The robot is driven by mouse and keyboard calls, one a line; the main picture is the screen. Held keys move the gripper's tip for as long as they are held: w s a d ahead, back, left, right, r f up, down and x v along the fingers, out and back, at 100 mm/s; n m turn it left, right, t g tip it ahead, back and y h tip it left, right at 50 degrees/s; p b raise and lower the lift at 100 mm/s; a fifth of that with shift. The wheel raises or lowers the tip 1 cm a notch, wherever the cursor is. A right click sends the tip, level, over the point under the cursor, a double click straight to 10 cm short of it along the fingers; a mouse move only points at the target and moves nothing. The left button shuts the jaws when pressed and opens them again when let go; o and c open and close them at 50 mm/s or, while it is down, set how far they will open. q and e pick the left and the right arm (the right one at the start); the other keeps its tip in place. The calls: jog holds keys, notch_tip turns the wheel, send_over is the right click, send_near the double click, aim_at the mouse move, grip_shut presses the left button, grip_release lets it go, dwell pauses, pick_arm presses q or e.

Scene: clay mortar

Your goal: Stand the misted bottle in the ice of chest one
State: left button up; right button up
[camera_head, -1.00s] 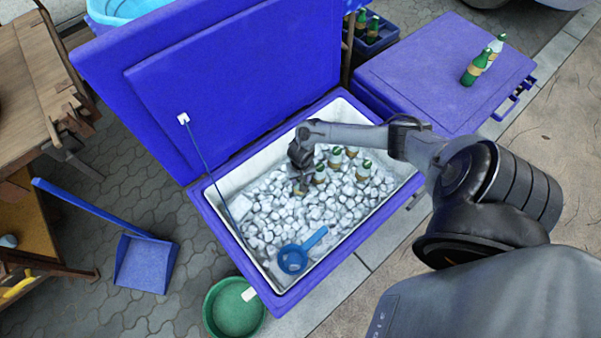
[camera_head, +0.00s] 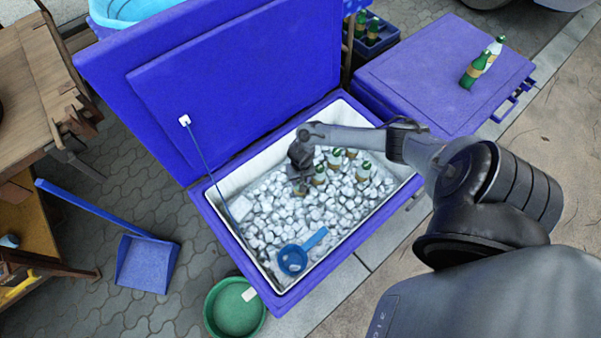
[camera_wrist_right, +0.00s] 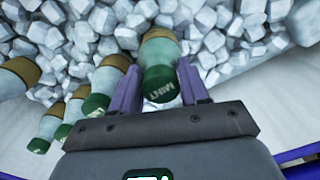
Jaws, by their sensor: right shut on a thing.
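My right gripper (camera_head: 301,186) reaches down into the open blue chest (camera_head: 208,203), over its ice (camera_head: 285,215). In the right wrist view its two purple fingers (camera_wrist_right: 158,88) are shut around the neck of a bottle (camera_wrist_right: 159,52). This held bottle has a green "MINT" cap, a pale, misted-looking shoulder and a gold label. Its lower part is hidden, seemingly in the ice. Several similar bottles (camera_head: 364,172) stand in the ice beside it; they also show in the wrist view (camera_wrist_right: 108,78). My left gripper is not in view.
A blue ladle (camera_head: 292,259) lies on the ice near the front. The raised lid (camera_head: 230,80) stands behind. A green basin (camera_head: 233,310) sits in front.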

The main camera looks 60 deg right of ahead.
jog(key=shift+f, duration=0.5)
jog(key=o, duration=1.6)
jog(key=shift+r, duration=0.1)
notch_tip(320, 180, up, 11)
jog(key=p, duration=1.3)
jog(key=shift+r, duration=0.1)
notch_tip(320, 180, up, 16)
jog(key=p, duration=1.9)
